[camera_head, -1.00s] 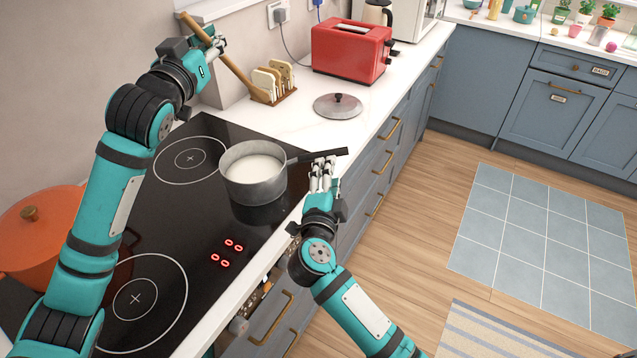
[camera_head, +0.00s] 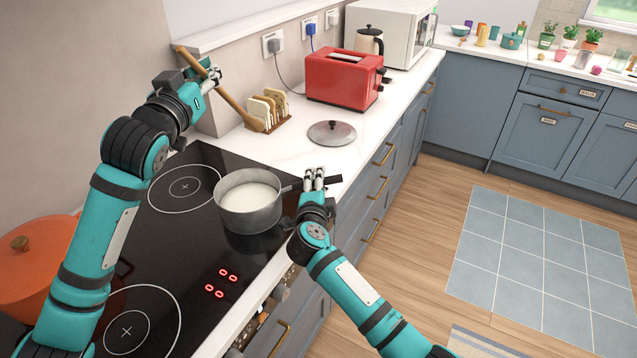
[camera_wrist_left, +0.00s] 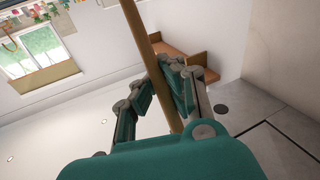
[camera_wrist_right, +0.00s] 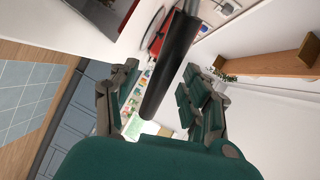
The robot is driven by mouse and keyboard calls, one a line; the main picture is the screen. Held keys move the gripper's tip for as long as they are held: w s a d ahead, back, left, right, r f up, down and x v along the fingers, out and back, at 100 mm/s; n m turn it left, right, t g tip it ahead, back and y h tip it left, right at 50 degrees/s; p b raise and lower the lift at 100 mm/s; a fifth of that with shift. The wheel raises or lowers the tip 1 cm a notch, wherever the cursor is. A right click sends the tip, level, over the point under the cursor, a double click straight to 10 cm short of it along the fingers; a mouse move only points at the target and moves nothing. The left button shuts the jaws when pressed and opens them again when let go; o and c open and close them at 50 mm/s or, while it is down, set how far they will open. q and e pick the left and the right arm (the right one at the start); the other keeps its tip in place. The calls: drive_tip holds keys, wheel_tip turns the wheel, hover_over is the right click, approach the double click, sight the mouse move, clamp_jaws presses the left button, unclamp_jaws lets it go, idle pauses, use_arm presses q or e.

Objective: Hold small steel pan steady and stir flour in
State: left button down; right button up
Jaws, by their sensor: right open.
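The small steel pan (camera_head: 249,217) stands upright on the black hob, with white contents (camera_head: 250,196) inside. Its dark handle (camera_head: 333,180) points right, over the counter edge. My right gripper (camera_head: 314,176) is open at the handle; in the right wrist view the handle (camera_wrist_right: 170,65) runs between its spread fingers. My left gripper (camera_head: 211,74) is shut on a long wooden stick (camera_head: 235,103), high above the counter's wall side. The stick slants down to the right; it also shows between the fingers in the left wrist view (camera_wrist_left: 140,35). Its lower end is not clear near the rack.
A toast rack (camera_head: 268,110), a pan lid (camera_head: 332,133) and a red toaster (camera_head: 345,78) are on the counter behind the hob. An orange pot (camera_head: 35,262) is at the left, partly behind my left arm. Counter around the lid is clear.

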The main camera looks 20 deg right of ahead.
drive_tip(key=shift+w+d, duration=0.15)
drive_tip(key=shift+w, duration=0.15)
drive_tip(key=shift+c, duration=0.4)
clamp_jaws()
drive_tip(key=shift+f, duration=0.1)
